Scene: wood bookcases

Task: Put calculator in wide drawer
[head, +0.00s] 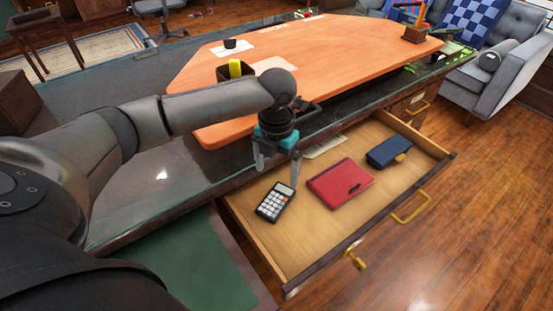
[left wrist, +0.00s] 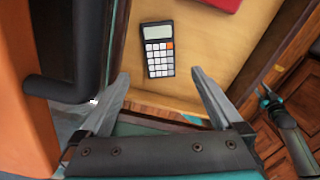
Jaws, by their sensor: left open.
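The calculator (head: 275,201) is dark with white keys and one orange key. It lies flat inside the open wide drawer (head: 310,252), near the drawer's left end. It also shows in the left wrist view (left wrist: 158,50), lying on the drawer floor beyond the fingertips. My left gripper (head: 278,176) is open and empty, above the drawer near its back left side. In the left wrist view its fingers (left wrist: 160,76) are spread apart, with nothing between them. The calculator is clear of the fingers. My right gripper does not show in the head view.
A red case (head: 341,182) and a dark blue case (head: 389,152) lie in the drawer right of the calculator. The orange desk top (head: 330,52) holds a pen cup (head: 415,34) and a black holder (head: 235,69). A grey armchair (head: 490,70) stands at the right.

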